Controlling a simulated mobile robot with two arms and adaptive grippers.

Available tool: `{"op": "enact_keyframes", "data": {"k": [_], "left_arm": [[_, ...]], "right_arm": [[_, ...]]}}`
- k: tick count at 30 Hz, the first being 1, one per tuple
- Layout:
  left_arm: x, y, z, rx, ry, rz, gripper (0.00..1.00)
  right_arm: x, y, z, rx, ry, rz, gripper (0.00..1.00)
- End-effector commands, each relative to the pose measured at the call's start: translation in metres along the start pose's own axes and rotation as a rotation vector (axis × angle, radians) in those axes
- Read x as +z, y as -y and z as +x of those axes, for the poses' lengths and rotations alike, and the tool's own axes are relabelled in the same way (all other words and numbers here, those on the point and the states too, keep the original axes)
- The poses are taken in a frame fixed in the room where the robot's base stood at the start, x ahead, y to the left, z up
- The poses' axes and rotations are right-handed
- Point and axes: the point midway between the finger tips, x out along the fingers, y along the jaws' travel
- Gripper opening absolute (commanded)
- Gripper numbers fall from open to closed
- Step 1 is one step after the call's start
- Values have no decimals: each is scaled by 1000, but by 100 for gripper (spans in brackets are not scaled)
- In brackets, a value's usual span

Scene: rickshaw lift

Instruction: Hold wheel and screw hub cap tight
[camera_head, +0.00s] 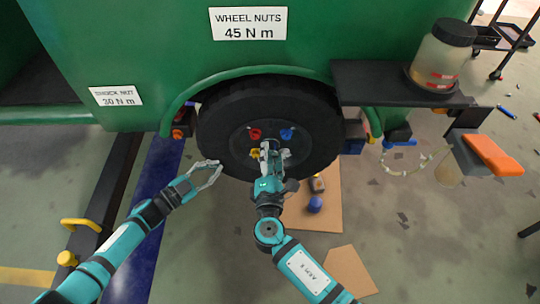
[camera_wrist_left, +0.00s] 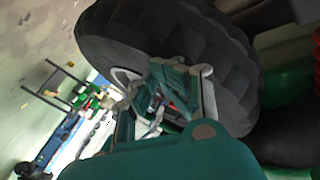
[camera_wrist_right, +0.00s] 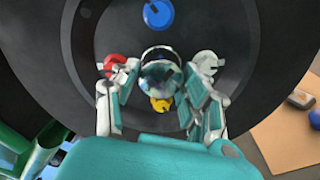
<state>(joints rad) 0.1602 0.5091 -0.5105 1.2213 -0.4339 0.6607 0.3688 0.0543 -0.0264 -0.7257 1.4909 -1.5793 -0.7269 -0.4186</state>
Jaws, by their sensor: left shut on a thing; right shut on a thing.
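The black wheel (camera_head: 222,112) sits under the green wheel arch and fills much of the right wrist view. A shiny, dark, domed hub cap (camera_wrist_right: 161,72) is at its middle, between the fingers of my right gripper (camera_wrist_right: 162,88), which is shut on it. In the head view this gripper (camera_head: 268,149) hides the cap. My left gripper (camera_head: 212,171) is at the wheel's lower left edge, shut on the tyre (camera_wrist_left: 150,30); the exact contact is hard to see. Red (camera_wrist_right: 114,64), blue (camera_wrist_right: 158,14), yellow (camera_wrist_right: 160,104) and pale (camera_wrist_right: 206,62) wheel nuts surround the cap.
A dark shelf (camera_head: 375,85) with a lidded jar (camera_head: 442,55) juts out right of the wheel. An orange-and-grey tool (camera_head: 490,155) is further right. Cardboard (camera_head: 325,215) with a blue object (camera_head: 315,204) lies below. A dark beam (camera_head: 105,205) with a yellow handle (camera_head: 80,224) is at left.

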Motion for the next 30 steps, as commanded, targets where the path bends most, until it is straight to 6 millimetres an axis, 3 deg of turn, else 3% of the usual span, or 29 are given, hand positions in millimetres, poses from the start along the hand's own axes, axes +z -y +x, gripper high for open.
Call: {"op": "enact_keyframes", "data": {"k": [30], "left_arm": [[1,4,0,-7,4,3,0]], "right_arm": [[-1,-3,-1,0,-5,966,13]]}}
